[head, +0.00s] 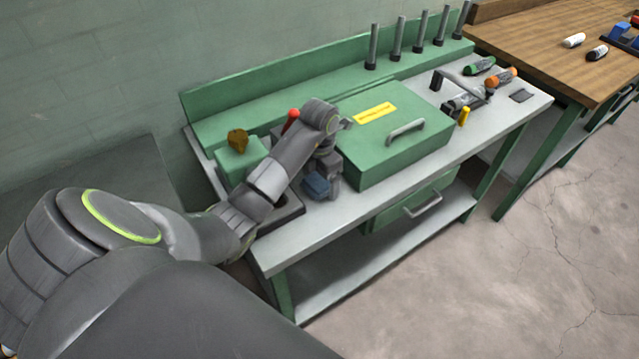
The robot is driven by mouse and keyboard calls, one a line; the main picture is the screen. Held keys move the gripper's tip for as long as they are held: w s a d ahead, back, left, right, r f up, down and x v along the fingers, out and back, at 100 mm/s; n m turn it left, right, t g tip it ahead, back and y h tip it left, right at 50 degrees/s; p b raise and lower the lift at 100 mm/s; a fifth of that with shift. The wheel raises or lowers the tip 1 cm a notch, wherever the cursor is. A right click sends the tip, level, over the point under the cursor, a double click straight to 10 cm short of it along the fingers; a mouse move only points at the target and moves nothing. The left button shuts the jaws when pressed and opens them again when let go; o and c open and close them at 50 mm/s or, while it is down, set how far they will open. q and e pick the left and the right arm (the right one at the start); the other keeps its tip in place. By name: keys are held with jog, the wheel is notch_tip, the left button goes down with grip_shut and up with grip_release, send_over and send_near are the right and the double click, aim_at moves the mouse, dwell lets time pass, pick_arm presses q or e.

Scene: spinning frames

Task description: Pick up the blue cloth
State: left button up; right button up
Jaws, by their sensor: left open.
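The blue cloth (316,186) is a small dark blue bundle on the grey bench top, just left of the green box. My left arm reaches in from the left, over the bench, and its wrist bends downward there. My left gripper (331,180) points down right beside the cloth, close to the box's left side. It is open. The cloth hides part of the fingers, and I cannot tell whether they touch it. My right gripper is out of view.
The green box (395,150) with a handle stands close on the right. A red-handled tool (291,119) and a brown lump (237,138) on a green block (241,161) are to the left. Upright posts (397,38) line the back. The bench's front strip is clear.

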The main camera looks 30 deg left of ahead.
aim_at(320, 181)
pick_arm(q)
jog(key=c, duration=1.1)
jog(key=shift+o, duration=0.2)
jog(key=shift+r, duration=0.1)
jog(key=shift+r, duration=0.5)
jog(key=shift+r+b, duration=0.4)
jog(key=shift+r, duration=0.25)
notch_tip(320, 181, up, 8)
jog(key=p, duration=0.7)
jog(key=shift+f+p, duration=0.15)
jog(key=shift+p, duration=0.15)
